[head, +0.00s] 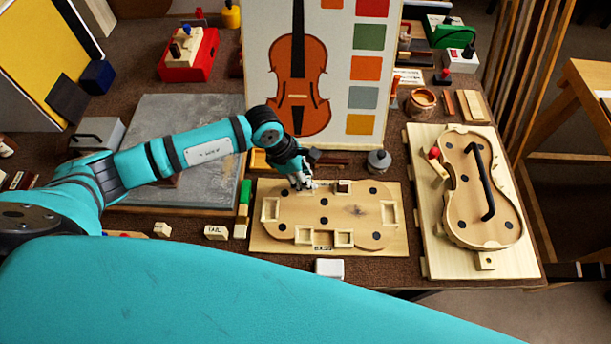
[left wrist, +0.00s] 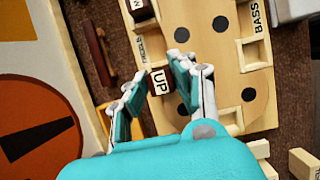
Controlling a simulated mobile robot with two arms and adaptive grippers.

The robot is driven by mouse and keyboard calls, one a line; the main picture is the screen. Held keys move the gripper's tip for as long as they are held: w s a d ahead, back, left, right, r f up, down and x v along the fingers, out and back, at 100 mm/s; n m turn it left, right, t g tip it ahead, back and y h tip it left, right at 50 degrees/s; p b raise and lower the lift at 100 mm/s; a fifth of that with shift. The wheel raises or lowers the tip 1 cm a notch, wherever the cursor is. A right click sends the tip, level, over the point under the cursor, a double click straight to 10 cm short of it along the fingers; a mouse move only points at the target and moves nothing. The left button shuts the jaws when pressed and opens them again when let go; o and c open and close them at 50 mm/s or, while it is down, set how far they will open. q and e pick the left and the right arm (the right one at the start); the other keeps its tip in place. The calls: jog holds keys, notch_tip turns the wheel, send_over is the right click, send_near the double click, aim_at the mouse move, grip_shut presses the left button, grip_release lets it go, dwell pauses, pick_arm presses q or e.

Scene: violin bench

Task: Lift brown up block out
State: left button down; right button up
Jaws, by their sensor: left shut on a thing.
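The brown block (left wrist: 158,83) with a pale face marked "UP" sits between the fingers of my left gripper (left wrist: 157,77) in the left wrist view. The fingers are shut on it. In the head view my left gripper (head: 302,184) is at the far edge of the pale wooden board (head: 357,212), and it hides the block there. The board has a raised violin-body plate with dark round holes and several square pockets along its edge. I cannot tell whether the block is still seated in a pocket or clear of it. My right gripper is not in view.
A violin body on a board (head: 427,238) with a black handle stands to the right. A grey weight (head: 378,161) and a tall violin picture panel (head: 335,75) stand behind. Small pale blocks (head: 216,232) and a white block (head: 330,268) lie near the front. A grey slab (head: 190,115) lies left.

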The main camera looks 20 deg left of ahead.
pick_arm(q)
jog(key=shift+r+p, duration=1.15)
jog(key=shift+r, duration=0.8)
jog(key=shift+r, duration=0.1)
jog(key=shift+r+p, duration=0.45)
jog(key=shift+r, duration=0.1)
notch_tip(320, 180, up, 6)
jog(key=p, duration=0.3)
jog(key=shift+f, duration=0.15)
jog(key=shift+f, duration=0.15)
